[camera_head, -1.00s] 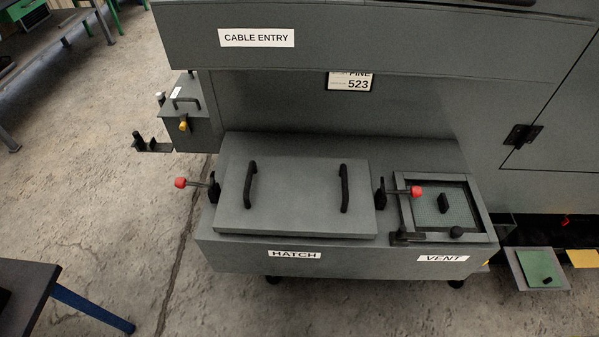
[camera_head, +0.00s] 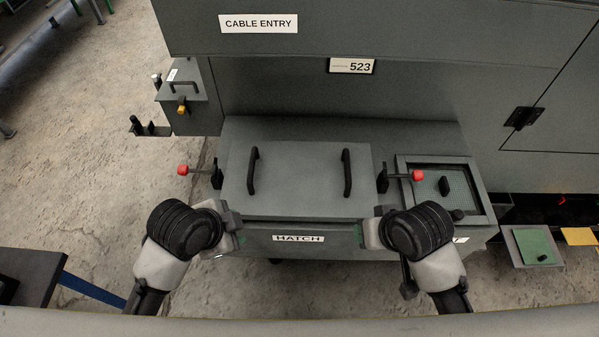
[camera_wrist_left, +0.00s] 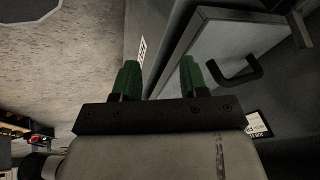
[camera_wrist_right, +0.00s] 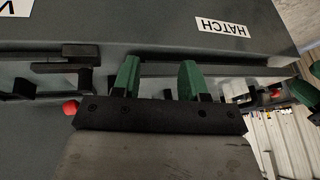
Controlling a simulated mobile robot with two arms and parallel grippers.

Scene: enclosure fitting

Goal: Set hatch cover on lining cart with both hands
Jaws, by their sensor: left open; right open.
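The hatch cover (camera_head: 300,180) is a grey panel with two upright black handles (camera_head: 253,171) (camera_head: 347,173). It lies on the grey ledge over the HATCH label (camera_head: 298,238). My left gripper (camera_head: 238,230) is at the cover's near left corner, apart from the handles. My right gripper (camera_head: 362,234) is at its near right corner. Green fingers stand apart and empty in the left wrist view (camera_wrist_left: 155,80) and the right wrist view (camera_wrist_right: 155,80). The cover and one handle (camera_wrist_left: 237,72) show in the left wrist view. I cannot identify a lining cart.
Red-knobbed clamps stand left (camera_head: 184,170) and right (camera_head: 417,176) of the cover. A framed vent panel (camera_head: 440,183) is at the right. The enclosure wall rises behind, with a CABLE ENTRY label (camera_head: 258,23). A dark table (camera_head: 30,275) stands at lower left.

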